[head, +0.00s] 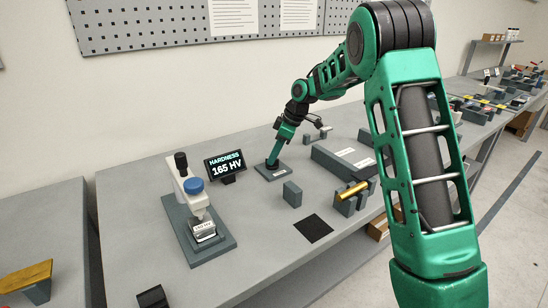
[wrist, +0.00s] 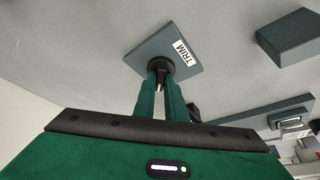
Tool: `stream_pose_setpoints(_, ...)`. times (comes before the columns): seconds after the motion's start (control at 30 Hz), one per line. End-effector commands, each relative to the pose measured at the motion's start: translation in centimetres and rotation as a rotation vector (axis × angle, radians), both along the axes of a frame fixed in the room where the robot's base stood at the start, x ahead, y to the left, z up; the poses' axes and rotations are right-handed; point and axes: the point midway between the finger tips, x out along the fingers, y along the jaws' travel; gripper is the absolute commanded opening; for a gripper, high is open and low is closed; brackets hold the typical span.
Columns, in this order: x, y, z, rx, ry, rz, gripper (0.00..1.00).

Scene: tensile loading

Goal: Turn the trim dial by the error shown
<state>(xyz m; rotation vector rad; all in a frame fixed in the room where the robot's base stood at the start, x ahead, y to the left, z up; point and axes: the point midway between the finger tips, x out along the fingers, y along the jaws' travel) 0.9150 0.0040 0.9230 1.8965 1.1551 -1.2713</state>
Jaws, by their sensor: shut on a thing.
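The trim dial (wrist: 160,64) is a black knob on a grey square plate (wrist: 143,48) with a white label reading TRIM. My gripper (wrist: 159,84) is shut on the dial, its two green fingers on either side of the knob. In the head view, my gripper (head: 272,163) points down onto the same plate (head: 261,171), and the knob is mostly hidden there. A small black display (head: 225,166) left of the plate reads HARDNESS 165 HV.
A hardness tester (head: 192,195) with a blue knob stands left of the display. A grey block (head: 292,194), a black square mat (head: 313,228) and a brass cylinder (head: 352,190) on a stand lie to the front right.

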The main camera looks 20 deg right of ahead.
Motion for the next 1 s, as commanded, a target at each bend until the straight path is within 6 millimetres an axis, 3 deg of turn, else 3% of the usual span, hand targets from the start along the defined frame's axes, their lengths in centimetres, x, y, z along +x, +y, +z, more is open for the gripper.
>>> stream_pose_setpoints(0.03,0.4,-0.8,0.2,-0.007,-0.009,-0.015,0.00)
stream_pose_setpoints(0.3,0.5,-0.9,0.2,-0.007,-0.011,-0.016,0.00)
stream_pose_setpoints(0.33,0.5,-0.9,0.3,-0.007,-0.011,-0.016,0.13)
stream_pose_setpoints(0.4,0.5,-0.9,0.3,-0.007,-0.011,-0.016,0.30)
stream_pose_setpoints(0.77,0.2,-0.5,0.5,-0.003,-0.006,-0.006,0.30)
stream_pose_setpoints(1.0,-0.3,-1.7,3.7,-0.003,-0.009,-0.008,0.30)
